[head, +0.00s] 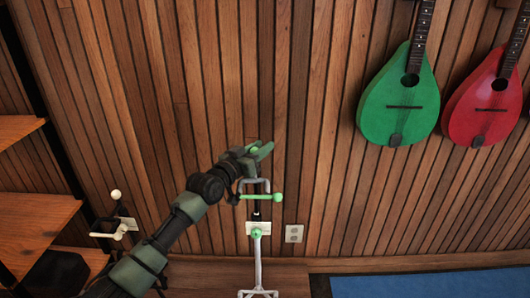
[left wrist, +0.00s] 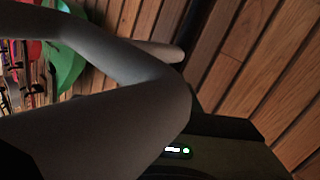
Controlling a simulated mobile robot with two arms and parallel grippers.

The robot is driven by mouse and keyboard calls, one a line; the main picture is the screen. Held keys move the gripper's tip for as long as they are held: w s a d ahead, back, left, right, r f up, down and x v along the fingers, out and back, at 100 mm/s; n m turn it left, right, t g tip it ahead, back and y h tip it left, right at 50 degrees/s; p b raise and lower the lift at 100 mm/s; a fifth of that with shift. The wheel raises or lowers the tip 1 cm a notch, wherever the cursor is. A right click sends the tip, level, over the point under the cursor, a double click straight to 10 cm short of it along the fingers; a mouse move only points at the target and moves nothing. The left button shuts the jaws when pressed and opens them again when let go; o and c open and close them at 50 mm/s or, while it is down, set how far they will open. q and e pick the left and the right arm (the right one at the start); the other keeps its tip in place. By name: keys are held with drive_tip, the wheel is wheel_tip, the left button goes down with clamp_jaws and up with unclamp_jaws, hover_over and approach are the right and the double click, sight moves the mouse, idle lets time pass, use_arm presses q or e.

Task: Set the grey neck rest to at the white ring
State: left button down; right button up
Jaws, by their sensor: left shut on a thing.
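A slim stand (head: 258,262) with a pale pole stands upright against the wood wall. In the left wrist view a large grey curved piece (left wrist: 130,95), seemingly the neck rest, fills the near field. I cannot make out the white ring clearly. My right gripper is not in view.
A second stand (head: 122,228) with white ends is at the left, by wooden shelves (head: 35,215). A green instrument (head: 400,100) and a red one (head: 485,105) hang on the wall at the right. A blue mat (head: 430,284) lies at the bottom right.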

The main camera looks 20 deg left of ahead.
sight(251, 152)
use_arm(q)
drive_tip(key=shift+r, duration=0.5)
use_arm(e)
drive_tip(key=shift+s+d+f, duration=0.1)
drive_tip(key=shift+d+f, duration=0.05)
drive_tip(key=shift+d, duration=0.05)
use_arm(q)
drive_tip(key=c, duration=1.1)
unclamp_jaws()
drive_tip(key=shift+o, duration=0.2)
drive_tip(key=shift+f, duration=0.15)
drive_tip(key=p+v, duration=0.1)
drive_tip(key=v, duration=0.7)
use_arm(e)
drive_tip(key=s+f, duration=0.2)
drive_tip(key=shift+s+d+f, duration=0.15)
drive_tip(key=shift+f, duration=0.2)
use_arm(q)
drive_tip(key=shift+w, duration=0.1)
